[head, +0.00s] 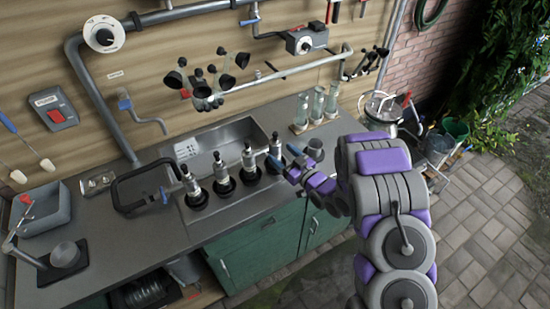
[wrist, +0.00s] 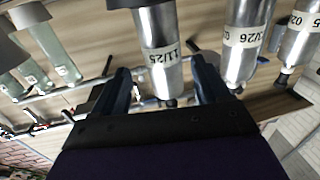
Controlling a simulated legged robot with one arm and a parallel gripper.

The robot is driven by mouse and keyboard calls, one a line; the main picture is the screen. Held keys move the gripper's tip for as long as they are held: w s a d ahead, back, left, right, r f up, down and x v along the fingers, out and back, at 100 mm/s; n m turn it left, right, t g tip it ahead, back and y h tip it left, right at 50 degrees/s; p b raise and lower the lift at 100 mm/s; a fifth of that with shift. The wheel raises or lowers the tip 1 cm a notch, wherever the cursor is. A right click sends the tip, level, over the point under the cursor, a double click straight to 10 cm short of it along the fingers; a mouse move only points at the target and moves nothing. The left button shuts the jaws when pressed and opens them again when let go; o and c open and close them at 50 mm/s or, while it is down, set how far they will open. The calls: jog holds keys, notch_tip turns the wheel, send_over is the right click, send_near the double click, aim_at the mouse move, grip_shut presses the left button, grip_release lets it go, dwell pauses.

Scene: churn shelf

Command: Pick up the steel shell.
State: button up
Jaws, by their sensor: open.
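Several steel shells stand upright in a row on black bases on the counter in the head view. The rightmost steel shell (head: 275,149) is closest to my gripper (head: 283,157). In the wrist view, a steel shell labelled 11/25 (wrist: 158,40) appears between the two dark blue fingers of my open gripper (wrist: 162,85), with a gap on each side. I cannot tell how deep it sits between them. Two more labelled shells, one beside it (wrist: 245,45) and one at the right edge (wrist: 298,35), are outside the fingers.
A black looped handle (head: 140,184) is left of the shells.

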aim_at(272, 147)
jog(key=shift+a+b+x, duration=0.2)
jog(key=shift+b+x, duration=0.45)
jog(key=shift+x, duration=2.3)
jog(key=shift+s, duration=0.2)
jog(key=c, duration=1.3)
jog(key=shift+r, duration=0.1)
